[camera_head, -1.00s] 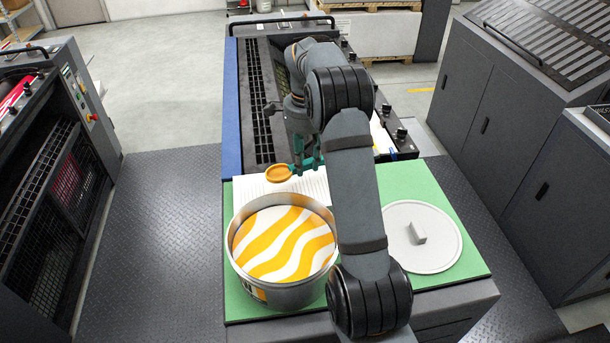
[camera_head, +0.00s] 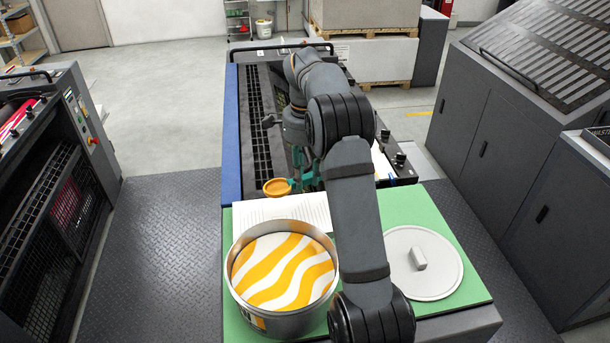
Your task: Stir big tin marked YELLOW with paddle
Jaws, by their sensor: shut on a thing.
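The big tin (camera_head: 287,323) stands on the green bench top, open, with yellow and white wavy stripes of ink (camera_head: 285,268) inside. Its marking is mostly turned away and I cannot read it. My gripper (camera_head: 308,178), with teal fingers, is behind the tin and partly hidden by my arm. It is shut on the paddle (camera_head: 276,187). The paddle's round orange-yellow end points left, apart from the tin, near the back edge of a white sheet. Its handle is mostly hidden at the fingers.
A grey round lid (camera_head: 440,285) with a raised handle lies right of the tin. The printed white sheet (camera_head: 255,212) lies behind the tin on the green bench top (camera_head: 475,292). A dark press unit (camera_head: 240,120) with a blue side lies behind. Dark cabinets stand to the right.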

